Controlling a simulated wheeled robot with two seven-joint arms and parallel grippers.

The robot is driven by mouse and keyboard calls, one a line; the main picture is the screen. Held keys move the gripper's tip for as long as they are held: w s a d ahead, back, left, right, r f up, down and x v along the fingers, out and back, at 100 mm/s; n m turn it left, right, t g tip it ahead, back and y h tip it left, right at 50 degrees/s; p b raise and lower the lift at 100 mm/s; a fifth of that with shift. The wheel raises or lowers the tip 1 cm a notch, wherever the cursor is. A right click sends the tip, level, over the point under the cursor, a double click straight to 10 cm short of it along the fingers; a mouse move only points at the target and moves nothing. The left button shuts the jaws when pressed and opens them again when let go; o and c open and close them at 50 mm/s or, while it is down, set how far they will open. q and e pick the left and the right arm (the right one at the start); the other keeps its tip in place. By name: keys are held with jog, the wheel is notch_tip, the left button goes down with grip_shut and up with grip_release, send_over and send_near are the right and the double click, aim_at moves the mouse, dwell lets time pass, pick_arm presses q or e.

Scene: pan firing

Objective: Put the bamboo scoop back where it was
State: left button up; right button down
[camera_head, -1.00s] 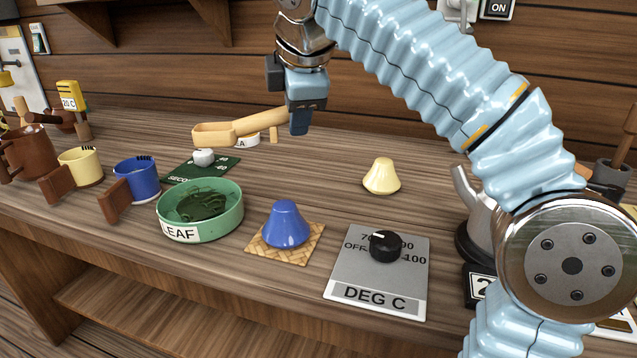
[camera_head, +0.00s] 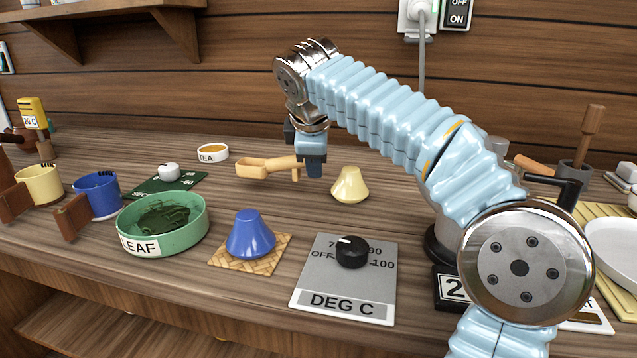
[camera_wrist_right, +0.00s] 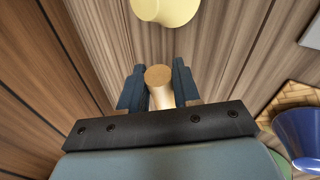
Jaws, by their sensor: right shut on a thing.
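The bamboo scoop (camera_head: 262,167) is pale tan. My right gripper (camera_head: 314,168) is shut on the end of its handle, and the scoop's bowl points left in the head view. The scoop is low over the back middle of the table, and I cannot tell whether it touches the wood. In the right wrist view the round handle end (camera_wrist_right: 158,76) sits between the two dark fingers of my right gripper (camera_wrist_right: 159,88). A small peg under the handle shows beside the fingers. My left gripper is not in view.
A cream cone-shaped lid (camera_head: 350,186) stands just right of the scoop. A TEA dish (camera_head: 213,155) is behind it to the left. The green LEAF bowl (camera_head: 190,232), blue lid (camera_head: 250,236) on a woven mat and DEG C dial panel (camera_head: 345,285) stand in front.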

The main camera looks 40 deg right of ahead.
jog(key=f, duration=0.2)
jog(key=d+f+b, duration=0.1)
jog(key=shift+f, duration=0.55)
jog(key=shift+f, duration=0.15)
jog(key=c, duration=0.8)
grip_release()
jog(key=shift+r, duration=0.25)
jog(key=p+v, duration=0.2)
jog(key=v, duration=1)
jog(key=shift+f, duration=0.1)
